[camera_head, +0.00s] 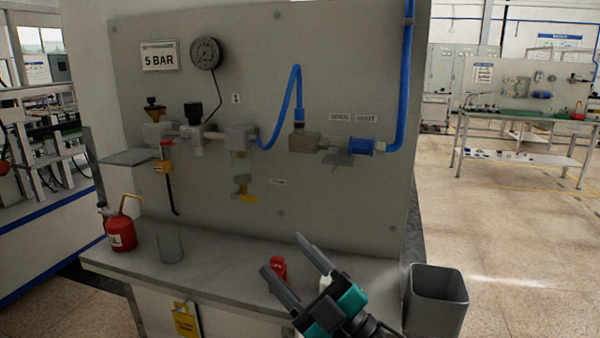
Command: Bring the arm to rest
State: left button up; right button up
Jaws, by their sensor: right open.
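My right gripper (291,262) is at the bottom middle, over the front part of the grey bench shelf (225,276). Its two dark fingers are spread apart and point up and to the left. I see nothing held between them. A small red object (279,268) shows between the fingers, on the shelf behind them. A small white item beside the gripper is partly hidden by it. My left gripper is not in view.
A grey panel (330,75) with a gauge (206,53), valves and blue hose (297,85) stands behind the shelf. A red oil can (120,236) and clear cup (170,246) stand at left. A grey bin (436,300) stands right of the gripper. Floor farther right is open.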

jog(key=s+d+f+m+t+h, duration=0.1)
jog(key=s+d+f+m+h, duration=0.1)
jog(key=d+f+m+h, duration=0.6)
jog(key=s+d+f+m+t+h, duration=0.15)
jog(key=f+m+h, duration=0.35)
jog(key=f, duration=0.6)
jog(key=s+d+f+m+g+h, duration=0.4)
jog(key=s+d+f, duration=0.5)
jog(key=s+f, duration=0.4)
jog(key=shift+d+f+m+g, duration=0.2)
jog(key=shift+f+m+g, duration=0.4)
jog(key=shift+g, duration=0.55)
